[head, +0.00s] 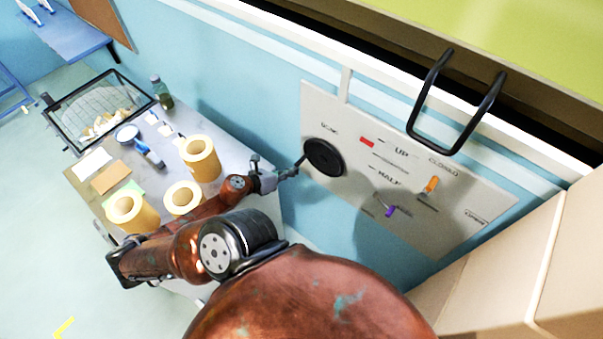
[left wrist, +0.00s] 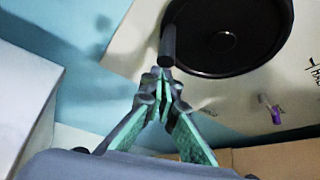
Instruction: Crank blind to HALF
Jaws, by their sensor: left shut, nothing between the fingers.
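A pale control panel (head: 400,215) on the blue wall carries a round black crank disc (head: 324,158) at its left, also in the left wrist view (left wrist: 238,62). A dark crank knob (left wrist: 168,45) stands out from the disc's left side. My left gripper (head: 298,164) is at the disc's left edge, shut and empty. In the left wrist view its fingertips (left wrist: 164,76) are at the knob's near end; I cannot tell whether they touch. A red marker (head: 367,142) sits near the UP line, above the HALF label (head: 386,176). My right gripper is not in view.
An orange lever (head: 431,185) and a purple-tipped lever (head: 390,211) are on the panel. A black bar handle (head: 420,105) juts out above it. Cardboard boxes (head: 500,260) stand lower right.

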